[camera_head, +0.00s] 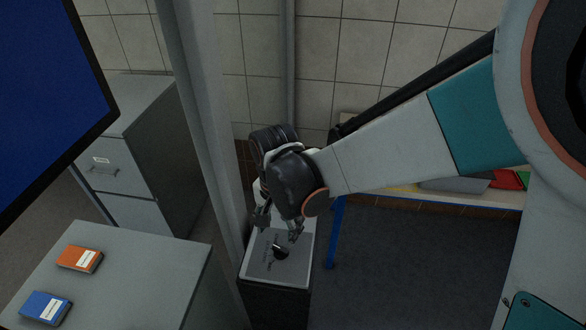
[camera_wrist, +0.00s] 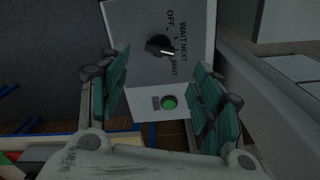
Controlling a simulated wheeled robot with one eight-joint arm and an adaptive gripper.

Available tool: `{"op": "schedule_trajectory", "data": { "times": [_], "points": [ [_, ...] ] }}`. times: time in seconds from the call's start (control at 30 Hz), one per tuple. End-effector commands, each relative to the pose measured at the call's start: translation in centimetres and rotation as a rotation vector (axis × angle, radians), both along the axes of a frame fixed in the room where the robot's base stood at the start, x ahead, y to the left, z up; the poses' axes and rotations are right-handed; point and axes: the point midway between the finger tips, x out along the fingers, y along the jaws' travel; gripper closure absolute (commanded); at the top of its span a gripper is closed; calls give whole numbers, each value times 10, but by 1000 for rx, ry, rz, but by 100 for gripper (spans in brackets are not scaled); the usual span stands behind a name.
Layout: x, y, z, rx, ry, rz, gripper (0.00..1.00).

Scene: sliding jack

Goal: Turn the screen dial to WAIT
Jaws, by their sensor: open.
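The screen dial (camera_wrist: 159,45) is a black knob on a pale grey panel (camera_wrist: 140,20). Printed words run around the dial: OFF, WAIT, NEXT and a smaller one that is hard to read. Its white pointer mark faces right and slightly down in the wrist view, off the WAIT word; the exact setting is unclear. The dial also shows in the head view (camera_head: 281,252), on top of a dark box. My gripper (camera_wrist: 162,64) is open, its green-padded fingers on either side of the dial, apart from it. The gripper shows above the panel in the head view (camera_head: 279,226).
A green button (camera_wrist: 169,102) sits on the panel below the dial in the wrist view. A grey post (camera_head: 205,120) stands left of the box. A table (camera_head: 130,270) with orange (camera_head: 80,259) and blue (camera_head: 45,308) items is at left, below a blue screen (camera_head: 45,90).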

Motion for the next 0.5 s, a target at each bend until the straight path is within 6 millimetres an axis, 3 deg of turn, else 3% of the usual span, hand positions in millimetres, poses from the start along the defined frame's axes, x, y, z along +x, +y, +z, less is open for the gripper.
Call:
{"op": "schedule_trajectory", "data": {
  "times": [0.03,0.2,0.5],
  "points": [
    [0,0,-14,0,0,-1,40],
    [1,0,-44,0,0,-1,40],
    [2,0,-81,1,0,-2,40]
  ]
}}
